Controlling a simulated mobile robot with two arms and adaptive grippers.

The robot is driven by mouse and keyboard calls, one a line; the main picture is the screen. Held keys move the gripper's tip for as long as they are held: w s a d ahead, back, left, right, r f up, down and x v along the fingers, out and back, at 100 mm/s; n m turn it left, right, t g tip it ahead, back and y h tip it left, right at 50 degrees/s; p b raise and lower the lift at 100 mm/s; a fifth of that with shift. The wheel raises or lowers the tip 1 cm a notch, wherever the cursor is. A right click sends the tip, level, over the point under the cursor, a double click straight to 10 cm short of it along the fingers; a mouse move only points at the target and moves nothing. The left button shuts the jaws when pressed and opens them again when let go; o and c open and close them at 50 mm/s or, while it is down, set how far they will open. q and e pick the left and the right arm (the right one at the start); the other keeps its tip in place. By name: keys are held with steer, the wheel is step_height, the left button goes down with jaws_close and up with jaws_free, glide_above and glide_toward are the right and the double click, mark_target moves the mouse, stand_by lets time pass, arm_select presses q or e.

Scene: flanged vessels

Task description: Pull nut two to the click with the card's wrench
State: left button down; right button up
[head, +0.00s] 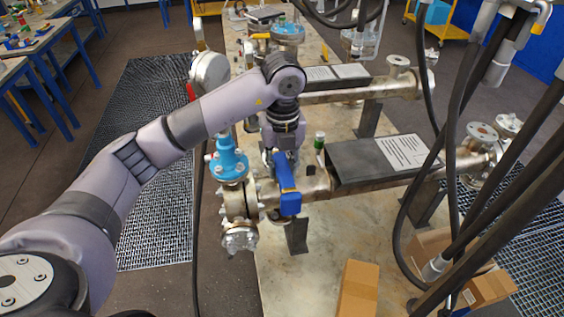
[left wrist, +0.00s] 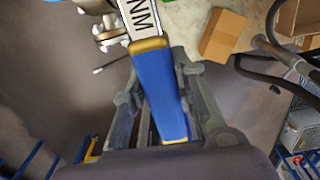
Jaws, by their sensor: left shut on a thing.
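My left gripper (head: 281,158) is shut on the blue handle of a wrench (head: 287,178), in front of the near vessel (head: 312,184). In the left wrist view the blue handle (left wrist: 160,95) lies between both fingers, and its pale shaft with "NM" lettering runs out at the top. The wrench's head is hidden or out of frame. The bolted flange (head: 238,204) at the vessel's left end carries several nuts; I cannot tell which is nut two. A printed card (head: 405,152) lies on a dark sloped plate, its text too small to read. My right gripper is not in view.
A blue fitting (head: 229,160) and a round gauge (head: 210,71) stand near my left arm. A second vessel (head: 340,92) lies behind. Cardboard boxes (head: 358,290) stand at the front right. Dark hoses (head: 408,215) hang across the right side.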

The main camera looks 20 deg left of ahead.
arm_select(q)
step_height(320, 180, down, 4)
steer(key=b, duration=0.2)
steer(key=shift+f+b, duration=0.15)
steer(key=shift+b, duration=0.25)
steer(key=shift+s+d, duration=0.1)
steer(key=shift+f, duration=0.1)
step_height(320, 180, down, 2)
steer(key=shift+f+b, duration=0.15)
steer(key=shift+b, duration=0.85)
